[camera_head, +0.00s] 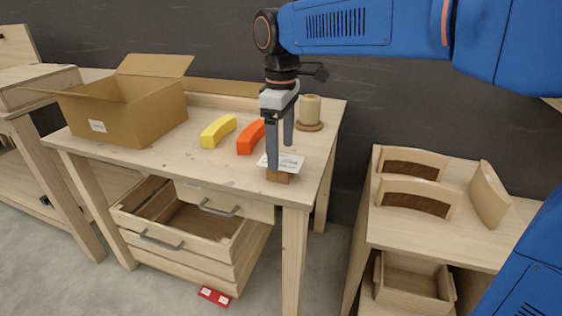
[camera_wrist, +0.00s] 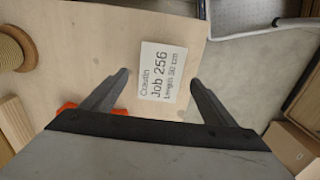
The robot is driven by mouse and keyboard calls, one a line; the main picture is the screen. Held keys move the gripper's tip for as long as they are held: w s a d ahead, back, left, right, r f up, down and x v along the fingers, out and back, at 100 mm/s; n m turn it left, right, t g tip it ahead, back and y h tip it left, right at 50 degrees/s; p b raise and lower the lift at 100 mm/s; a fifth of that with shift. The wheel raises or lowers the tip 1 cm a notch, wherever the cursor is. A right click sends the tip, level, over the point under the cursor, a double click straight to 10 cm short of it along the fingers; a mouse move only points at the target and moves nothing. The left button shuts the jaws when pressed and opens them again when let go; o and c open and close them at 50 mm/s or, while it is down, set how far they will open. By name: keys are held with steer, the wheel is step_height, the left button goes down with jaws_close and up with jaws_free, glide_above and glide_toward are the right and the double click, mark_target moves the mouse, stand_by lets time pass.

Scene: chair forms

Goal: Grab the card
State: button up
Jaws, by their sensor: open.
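In the wrist view the card (camera_wrist: 163,70) faces up and reads "Job 256" and a length line. My gripper (camera_head: 280,154) points down over the card, its two fingers apart. In the wrist view my gripper (camera_wrist: 160,78) has one fingertip on each side of the card, with nothing held. I cannot tell the exact height of the fingertips above the card.
An orange curved piece (camera_head: 251,137) and a yellow one (camera_head: 218,131) lie left of my gripper. A twine spool (camera_head: 310,111) stands behind it. An open cardboard box (camera_head: 128,112) is at left. An open drawer (camera_head: 190,222) juts out below. Chair backs (camera_head: 413,197) stand on the right table.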

steer(key=shift+f, duration=0.6)
steer(key=shift+c, duration=0.6)
steer(key=c, duration=1)
steer(key=shift+r, duration=0.15)
